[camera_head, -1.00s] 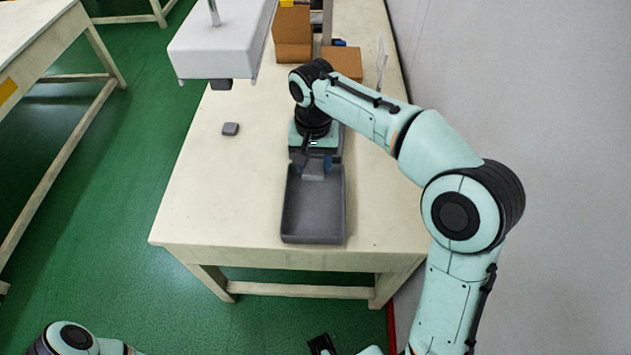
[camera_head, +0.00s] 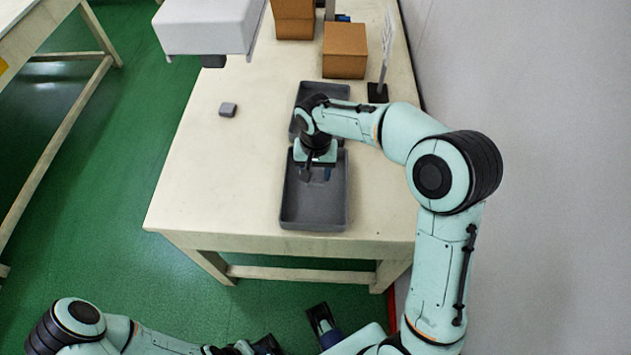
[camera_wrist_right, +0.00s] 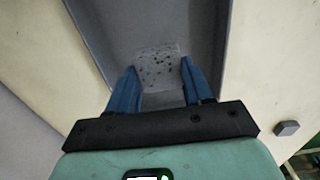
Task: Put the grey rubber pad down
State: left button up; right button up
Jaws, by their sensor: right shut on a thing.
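My right gripper (camera_head: 317,172) points down over the far part of the near grey tray (camera_head: 285,214). In the right wrist view its blue fingers (camera_wrist_right: 160,90) are shut on a speckled pale grey pad (camera_wrist_right: 158,68), with the inside of the tray behind it. I cannot tell whether the pad touches the tray floor. In the head view the arm and hand mostly hide the pad. My left arm lies low at the bottom left; a dark part near the bottom middle may be its gripper (camera_head: 322,322), and its fingers are unclear.
A second grey tray (camera_head: 335,91) lies just behind, partly covered by my arm. A small dark grey block (camera_head: 228,110) lies on the table (camera_head: 190,190) at left. Brown boxes (camera_head: 345,50) and a white machine (camera_head: 210,28) stand at the back. The table's left front is clear.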

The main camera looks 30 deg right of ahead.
aim_at(316, 181)
jog(key=shift+f, duration=2.45)
jog(key=shift+f, duration=0.1)
jog(key=o, duration=1)
jog(key=shift+b, duration=0.3)
jog(key=shift+o, duration=0.2)
notch_tip(316, 181, up, 12)
jog(key=shift+r+p, duration=0.1)
jog(key=shift+p, duration=0.7)
